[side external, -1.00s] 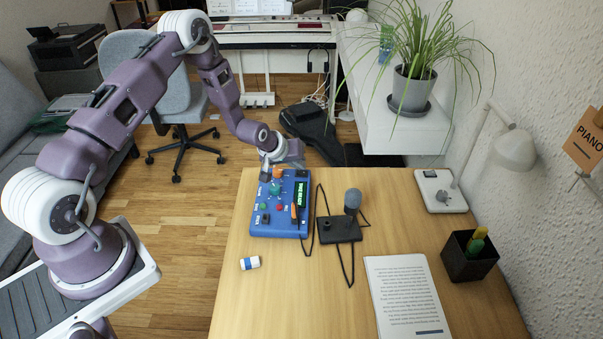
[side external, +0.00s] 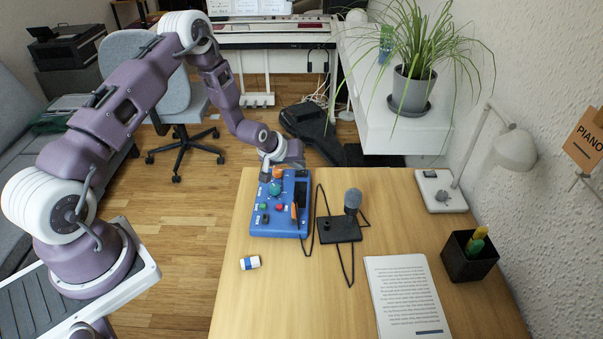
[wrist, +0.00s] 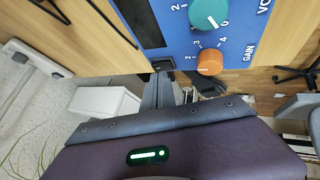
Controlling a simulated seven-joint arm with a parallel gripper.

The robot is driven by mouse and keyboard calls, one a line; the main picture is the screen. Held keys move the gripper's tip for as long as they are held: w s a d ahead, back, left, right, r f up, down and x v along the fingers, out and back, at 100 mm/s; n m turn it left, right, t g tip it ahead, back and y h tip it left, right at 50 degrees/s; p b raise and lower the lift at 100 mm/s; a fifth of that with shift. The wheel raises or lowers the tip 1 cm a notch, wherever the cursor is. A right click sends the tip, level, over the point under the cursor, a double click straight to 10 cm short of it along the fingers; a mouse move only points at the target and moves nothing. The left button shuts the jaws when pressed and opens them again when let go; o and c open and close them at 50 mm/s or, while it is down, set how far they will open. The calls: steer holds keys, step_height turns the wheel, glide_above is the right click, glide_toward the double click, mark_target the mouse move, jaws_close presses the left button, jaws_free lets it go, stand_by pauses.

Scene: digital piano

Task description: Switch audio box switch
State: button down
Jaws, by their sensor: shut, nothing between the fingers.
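The blue audio box (side external: 283,229) lies on the wooden desk near its far left edge. It has an orange knob, a teal knob, small red and green buttons and an orange-tipped lever. Its screen (side external: 301,188) is dark. In the wrist view the teal knob (wrist: 209,12) and the orange GAIN knob (wrist: 210,62) show close up. A small black switch (wrist: 162,64) sits at the box's edge beside the orange knob. My gripper (wrist: 160,92) is shut and empty, its fingertips right by this switch; I cannot tell whether they touch it.
A microphone (side external: 353,201) on a black base stands right of the box, with cables around it. A small white-and-blue object (side external: 250,262), papers (side external: 408,295), a black pen cup (side external: 468,258) and a lamp (side external: 508,150) are on the desk. The front left desk is clear.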

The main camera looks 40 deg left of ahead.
steer(key=shift+d+r, duration=0.15)
steer(key=shift+r, duration=0.65)
steer(key=shift+w+d+r, duration=0.1)
steer(key=shift+w+r, duration=0.05)
steer(key=shift+r, duration=0.65)
steer(key=shift+w+d+r, duration=0.1)
steer(key=shift+d+r, duration=0.05)
steer(key=shift+r, duration=0.7)
steer(key=shift+w+d+r, duration=0.1)
steer(key=shift+w+r, duration=0.05)
steer(key=shift+r, duration=0.65)
step_height(320, 180, up, 9)
steer(key=m, duration=0.2)
glide_above(303, 174)
steer(key=s+d, duration=0.2)
steer(key=s+d+r+m+g, duration=0.15)
steer(key=s+d+r, duration=0.35)
steer(key=s+r, duration=0.55)
steer(key=s+d+r+m, duration=0.1)
steer(key=s+r, duration=0.1)
steer(key=s, duration=0.6)
steer(key=s+d+r+m, duration=0.1)
steer(key=s+d+r, duration=0.1)
steer(key=s, duration=0.7)
steer(key=s+d+r+m, duration=0.2)
steer(key=s+r, duration=0.1)
steer(key=s, duration=0.6)
steer(key=shift+s+r+g+h, duration=0.2)
steer(key=shift+r+g+h, duration=0.15)
steer(key=shift+h, duration=0.05)
